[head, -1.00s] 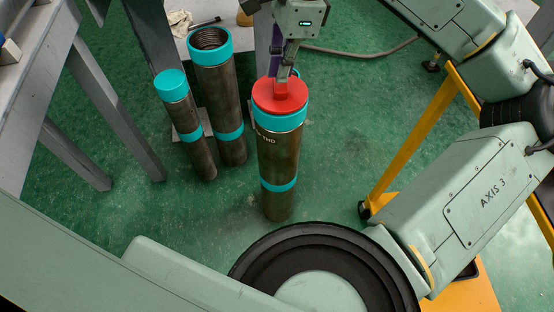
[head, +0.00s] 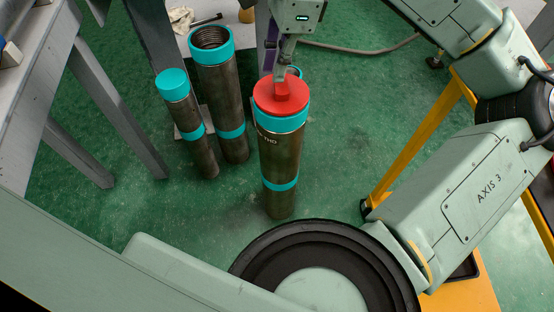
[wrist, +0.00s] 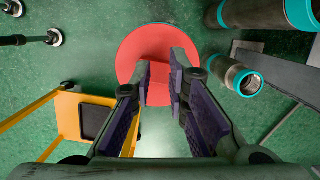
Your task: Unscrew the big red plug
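The big red plug (head: 281,97) sits on top of an upright steel pipe with teal bands (head: 280,155). It has a round cap with a raised red block on top. My gripper (head: 283,76) points down at this block, its fingertips at the block's height. In the wrist view the red plug (wrist: 135,50) fills the area behind the fingers. My gripper there (wrist: 161,72) has its two purple-padded fingers a small gap apart with red between them. I cannot tell whether the pads press on the block. The fingers hide part of it.
An open threaded pipe (head: 218,95) and a thinner teal-capped pipe (head: 185,115) stand left of the plugged pipe. A grey bench (head: 35,85) is at the far left. A yellow frame (head: 412,140) stands at the right. Green floor is clear between.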

